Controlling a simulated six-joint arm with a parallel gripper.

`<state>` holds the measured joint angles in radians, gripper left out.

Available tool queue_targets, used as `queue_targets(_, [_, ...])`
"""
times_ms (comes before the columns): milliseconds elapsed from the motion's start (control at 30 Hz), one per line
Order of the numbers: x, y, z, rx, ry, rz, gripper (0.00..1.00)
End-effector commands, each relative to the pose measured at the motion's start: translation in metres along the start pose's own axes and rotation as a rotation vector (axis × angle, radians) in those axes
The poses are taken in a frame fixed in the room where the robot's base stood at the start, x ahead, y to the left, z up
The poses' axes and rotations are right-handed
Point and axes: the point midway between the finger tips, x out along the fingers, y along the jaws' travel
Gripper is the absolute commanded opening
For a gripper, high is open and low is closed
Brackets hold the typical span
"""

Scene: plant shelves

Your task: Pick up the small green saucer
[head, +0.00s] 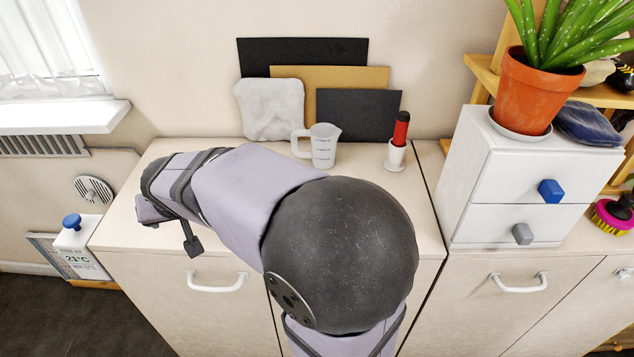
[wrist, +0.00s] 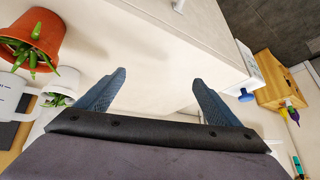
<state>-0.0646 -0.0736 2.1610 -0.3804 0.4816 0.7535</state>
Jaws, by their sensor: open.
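I see no small green saucer in either view; my arm covers much of the left cabinet top in the head view, so what lies behind it is hidden. My gripper (wrist: 158,80) is open in the wrist view, with its two blue-grey fingers wide apart and nothing between them but the pale cabinet surface. In the head view, the fingers cannot be made out at the arm's far left end.
A measuring cup (head: 324,147) and a red-handled tool (head: 401,130) in a white holder stand behind my arm. White drawers (head: 480,180) stand right. In the wrist view, a terracotta pot (wrist: 40,30) and a small potted plant (wrist: 62,86) are left.

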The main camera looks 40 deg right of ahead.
Motion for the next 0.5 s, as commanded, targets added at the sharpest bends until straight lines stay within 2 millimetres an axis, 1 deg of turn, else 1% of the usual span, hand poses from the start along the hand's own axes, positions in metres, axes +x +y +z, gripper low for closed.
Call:
queue_targets(33, [-0.012,0.026,-0.027,0.059,0.013,0.033,0.87])
queue_targets(67, [-0.013,0.040,-0.036,0.087,0.025,0.046,0.87])
queue_targets(100, [-0.014,0.059,-0.048,0.125,0.039,0.064,0.87])
queue_targets(167, [-0.017,0.088,-0.064,0.181,0.060,0.089,0.87])
queue_targets(200, [-0.020,0.107,-0.072,0.217,0.072,0.106,0.87])
queue_targets(233, [-0.022,0.121,-0.075,0.248,0.071,0.123,0.87])
queue_targets(267, [-0.024,0.136,-0.075,0.279,0.062,0.146,0.87])
queue_targets(300, [-0.028,0.156,-0.070,0.325,0.039,0.183,0.87])
queue_targets(367, [-0.035,0.183,-0.059,0.395,-0.002,0.241,0.87])
queue_targets(400, [-0.041,0.201,-0.051,0.442,-0.028,0.279,0.87])
queue_targets(500, [-0.055,0.237,-0.031,0.545,-0.084,0.363,0.87])
